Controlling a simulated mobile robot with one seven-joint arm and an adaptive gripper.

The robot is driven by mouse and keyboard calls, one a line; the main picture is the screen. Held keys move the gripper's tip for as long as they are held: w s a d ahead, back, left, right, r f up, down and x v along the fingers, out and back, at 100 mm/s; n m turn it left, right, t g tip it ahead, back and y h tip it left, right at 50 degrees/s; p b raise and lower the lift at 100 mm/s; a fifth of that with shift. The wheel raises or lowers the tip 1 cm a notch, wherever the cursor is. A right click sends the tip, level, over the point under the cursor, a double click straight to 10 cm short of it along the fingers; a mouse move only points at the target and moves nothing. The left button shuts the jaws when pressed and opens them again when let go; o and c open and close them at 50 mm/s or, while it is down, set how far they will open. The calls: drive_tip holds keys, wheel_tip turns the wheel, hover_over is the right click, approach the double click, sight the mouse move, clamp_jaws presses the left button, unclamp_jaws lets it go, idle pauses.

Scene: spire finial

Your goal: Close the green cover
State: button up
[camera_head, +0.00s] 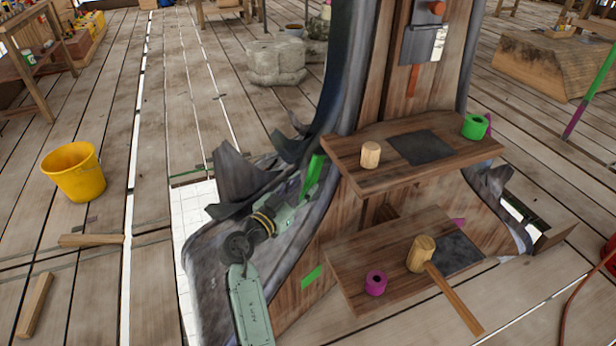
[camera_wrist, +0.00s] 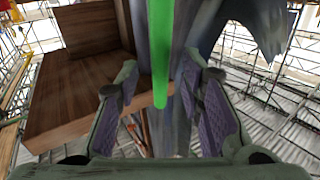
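A bright green flat strip (camera_head: 313,176) stands tilted at the left side of the wooden spire, just beyond my gripper (camera_head: 303,197). In the wrist view the green strip (camera_wrist: 160,50) hangs down between the two fingers of my gripper (camera_wrist: 160,90). The fingers are spread, with clear gaps on both sides of the strip, so my gripper is open. A second green patch (camera_head: 311,277) lies flat on the lower wooden face, below my gripper. I cannot tell which green piece is the cover, or whether the strip is hinged.
The upper shelf (camera_head: 352,180) holds a wooden peg (camera_head: 371,155) and a green ring (camera_head: 475,127). The lower shelf (camera_head: 345,250) holds a mallet (camera_head: 421,254) and a magenta ring (camera_head: 376,283). Dark curved sheets (camera_head: 240,175) stand close behind my gripper. A yellow bucket (camera_head: 75,172) stands at left.

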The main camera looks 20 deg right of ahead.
sight(306, 183)
drive_tip(key=shift+x, duration=1.55)
drive_tip(key=shift+c, duration=0.2)
clamp_jaws()
